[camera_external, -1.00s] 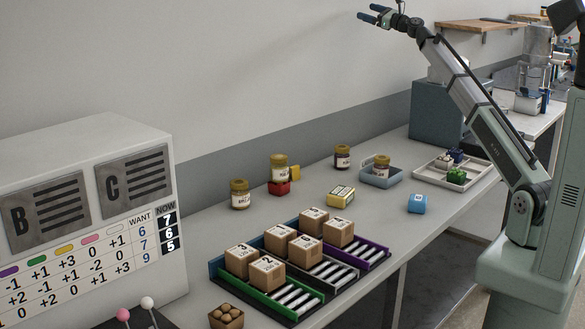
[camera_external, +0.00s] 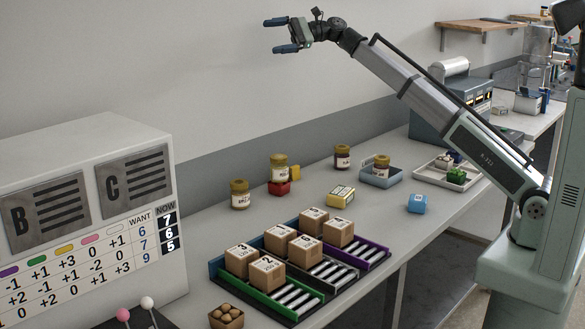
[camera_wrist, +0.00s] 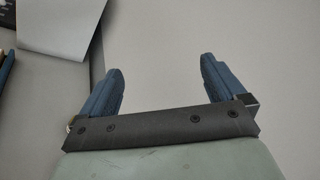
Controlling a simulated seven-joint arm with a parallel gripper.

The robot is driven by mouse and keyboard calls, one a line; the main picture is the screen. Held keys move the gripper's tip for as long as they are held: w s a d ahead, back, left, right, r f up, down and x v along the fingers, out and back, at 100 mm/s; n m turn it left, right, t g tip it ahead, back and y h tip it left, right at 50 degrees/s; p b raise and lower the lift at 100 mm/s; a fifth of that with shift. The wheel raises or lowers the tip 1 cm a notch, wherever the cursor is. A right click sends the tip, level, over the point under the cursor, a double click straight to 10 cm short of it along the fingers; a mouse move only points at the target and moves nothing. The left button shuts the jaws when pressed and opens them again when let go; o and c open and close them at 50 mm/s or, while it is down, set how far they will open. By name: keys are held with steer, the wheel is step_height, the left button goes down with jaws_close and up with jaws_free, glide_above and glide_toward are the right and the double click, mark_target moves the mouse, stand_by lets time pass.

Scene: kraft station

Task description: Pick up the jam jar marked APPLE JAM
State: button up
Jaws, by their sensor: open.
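Several jars with gold lids and pale labels stand along the back of the bench in the external view. One jar (camera_external: 239,195) stands at the left. A second jar (camera_external: 279,168) stands on a red block (camera_external: 281,188). A third jar (camera_external: 342,158) stands further right. A fourth jar (camera_external: 381,167) is in a blue-grey tray (camera_external: 372,182). The labels are too small to read, so I cannot tell which is APPLE JAM. My gripper (camera_external: 273,35) is high above the bench, open and empty. The wrist view shows its blue fingers (camera_wrist: 160,88) apart with nothing between.
Brown numbered boxes (camera_external: 268,271) stand on coloured roller lanes in front. A yellow box (camera_external: 340,196) and a blue block (camera_external: 417,204) are on the bench. A grey tray (camera_external: 428,177) holds small items. A large panel (camera_external: 90,220) rises at the left.

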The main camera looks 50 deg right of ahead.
steer(key=a+f+n+g+h, duration=0.1)
steer(key=a+f+n+h, duration=0.1)
steer(key=a+f+n, duration=0.5)
steer(key=n+g+h, duration=0.3)
steer(key=n+h, duration=0.8)
steer(key=n, duration=0.4)
glide_toward(239, 192)
steer(key=x, duration=0.3)
steer(key=w+d+x, duration=0.1)
steer(key=x, duration=0.3)
steer(key=d+x, duration=0.1)
steer(key=x, duration=0.3)
steer(key=shift+w+f, duration=0.15)
steer(key=shift+w, duration=0.15)
steer(key=c, duration=1.4)
